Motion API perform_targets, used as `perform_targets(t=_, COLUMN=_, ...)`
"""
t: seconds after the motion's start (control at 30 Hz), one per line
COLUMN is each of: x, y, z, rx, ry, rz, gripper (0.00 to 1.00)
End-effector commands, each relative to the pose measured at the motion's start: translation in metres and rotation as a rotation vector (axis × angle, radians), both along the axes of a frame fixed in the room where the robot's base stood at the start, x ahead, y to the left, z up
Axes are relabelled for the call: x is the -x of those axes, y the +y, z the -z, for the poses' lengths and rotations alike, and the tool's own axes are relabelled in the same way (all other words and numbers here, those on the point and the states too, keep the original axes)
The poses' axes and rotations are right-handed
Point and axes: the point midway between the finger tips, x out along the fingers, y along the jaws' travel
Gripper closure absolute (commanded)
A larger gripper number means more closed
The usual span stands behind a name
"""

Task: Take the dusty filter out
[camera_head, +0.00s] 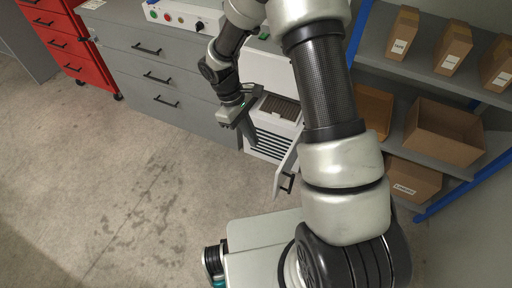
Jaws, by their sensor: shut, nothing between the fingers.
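A pale unit (270,147) with dark horizontal louvres stands against the grey cabinet. A brownish, pleated-looking panel that appears to be the dusty filter (281,106) sits in the open upper part of the unit. A pale door or cover (287,171) with a dark handle stands swung out at the unit's front right. My gripper (252,143) points down just left of the filter, in front of the unit's left side. Its fingers are shut and empty. Whether they touch the unit cannot be told. My arm hides part of the unit's right side.
Grey drawers (150,75) run along the left, with a white control box (178,16) on top. A red drawer cabinet (66,42) stands at far left. A blue-framed shelf (440,75) with cardboard boxes is close on the right. The concrete floor (110,190) at left is clear.

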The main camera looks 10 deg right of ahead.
Motion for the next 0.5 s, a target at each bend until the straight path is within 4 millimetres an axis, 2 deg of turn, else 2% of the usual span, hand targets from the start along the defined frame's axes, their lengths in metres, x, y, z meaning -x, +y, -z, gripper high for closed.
perform_targets(t=0.03, x=0.002, y=0.003, z=0.022, rx=-0.002, ry=0.023, rz=-0.017, gripper=1.0)
perform_targets(t=0.1, x=0.004, y=0.006, z=0.036, rx=-0.004, ry=0.04, rz=-0.033, gripper=1.0)
perform_targets(t=0.33, x=0.009, y=0.002, z=0.058, rx=-0.004, ry=0.054, rz=-0.044, gripper=1.0)
perform_targets(t=0.5, x=0.017, y=-0.007, z=0.089, rx=-0.004, ry=0.055, rz=-0.042, gripper=1.0)
